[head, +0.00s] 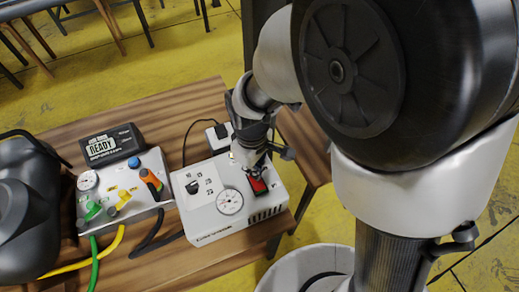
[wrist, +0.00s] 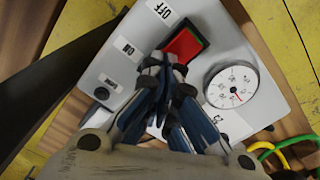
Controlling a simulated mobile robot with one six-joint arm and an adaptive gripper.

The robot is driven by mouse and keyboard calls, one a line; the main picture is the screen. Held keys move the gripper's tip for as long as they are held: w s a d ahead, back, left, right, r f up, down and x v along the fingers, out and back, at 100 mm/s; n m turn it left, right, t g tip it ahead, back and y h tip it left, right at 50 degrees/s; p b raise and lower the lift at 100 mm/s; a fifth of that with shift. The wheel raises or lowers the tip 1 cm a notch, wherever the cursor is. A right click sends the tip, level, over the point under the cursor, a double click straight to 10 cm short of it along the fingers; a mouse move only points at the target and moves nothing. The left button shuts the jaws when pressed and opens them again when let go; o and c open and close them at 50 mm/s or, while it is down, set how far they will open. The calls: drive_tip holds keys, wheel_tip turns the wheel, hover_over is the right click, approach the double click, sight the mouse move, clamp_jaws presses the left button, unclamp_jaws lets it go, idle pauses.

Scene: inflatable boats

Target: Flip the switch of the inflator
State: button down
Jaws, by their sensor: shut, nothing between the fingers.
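The inflator (head: 205,213) is a white box on the wooden table, with a round gauge (head: 230,201), a black knob (head: 192,187) and a red rocker switch (head: 258,186) in a dark frame. In the wrist view the red switch (wrist: 183,47) lies just beyond my fingertips, near a label reading OFF (wrist: 159,9). My gripper (head: 254,170) is over the switch end of the box, pointing down. In the wrist view my gripper (wrist: 160,65) is shut and empty, its tips at the switch's near edge. I cannot tell whether they touch it.
Left of the inflator stands a second panel (head: 119,190) with valves, a small gauge and yellow, green and black hoses.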

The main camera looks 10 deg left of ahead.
wheel_tip(320, 180, up, 7)
drive_tip(key=p, duration=0.6)
idle(0.7)
drive_tip(key=d+r+m+t, duration=0.2)
drive_tip(key=d+r+m, duration=0.3)
drive_tip(key=d+r, duration=0.55)
drive_tip(key=s+d+r+m+t, duration=0.2)
drive_tip(key=s+d+r+m, duration=0.5)
drive_tip(key=s+d+r, duration=0.1)
drive_tip(key=shift+s+d+r+t, duration=0.3)
drive_tip(key=shift+s+d, duration=0.35)
drive_tip(key=shift+d, duration=0.35)
